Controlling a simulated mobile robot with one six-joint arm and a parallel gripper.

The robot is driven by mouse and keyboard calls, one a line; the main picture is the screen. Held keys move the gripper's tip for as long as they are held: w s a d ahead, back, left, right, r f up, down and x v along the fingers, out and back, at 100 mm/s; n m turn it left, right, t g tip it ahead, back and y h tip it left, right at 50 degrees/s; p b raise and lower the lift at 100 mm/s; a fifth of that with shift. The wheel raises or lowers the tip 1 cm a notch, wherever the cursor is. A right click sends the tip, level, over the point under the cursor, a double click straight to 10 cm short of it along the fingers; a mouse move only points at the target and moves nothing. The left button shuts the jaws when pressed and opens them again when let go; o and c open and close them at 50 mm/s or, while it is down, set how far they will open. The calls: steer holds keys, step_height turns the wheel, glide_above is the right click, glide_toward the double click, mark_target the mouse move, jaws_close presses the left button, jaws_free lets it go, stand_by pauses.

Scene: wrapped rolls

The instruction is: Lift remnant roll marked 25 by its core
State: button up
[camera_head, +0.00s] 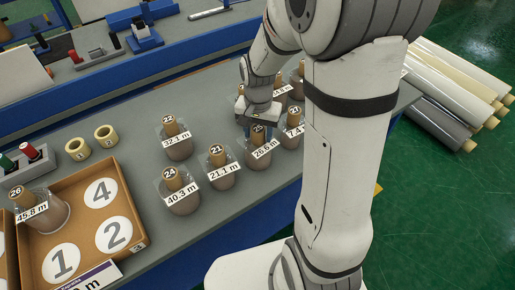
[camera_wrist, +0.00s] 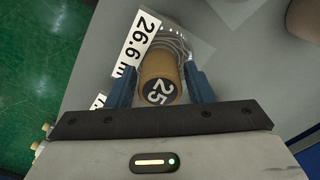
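The roll marked 25 (camera_head: 257,161) stands upright on the grey table in the head view, wrapped in clear film with a 26.6 m label. Its brown core sticks up at the top; core and roll also show in the wrist view (camera_wrist: 160,72). My gripper (camera_head: 258,124) is over this roll, pointing down. In the wrist view its blue fingers (camera_wrist: 161,80) stand on either side of the core, with narrow gaps, so it looks open around the core. The roll rests on the table. My arm hides part of the rolls behind.
Rolls marked 21 (camera_head: 219,172), 22 (camera_head: 177,140), 24 (camera_head: 181,193) and 27 (camera_head: 291,131) stand close by. A brown tray (camera_head: 146,220) with numbered circles is at the left, holding roll 26 (camera_head: 45,214). Two yellow rings (camera_head: 105,136) lie behind it.

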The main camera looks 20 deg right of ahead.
jaws_close()
stand_by(0.4)
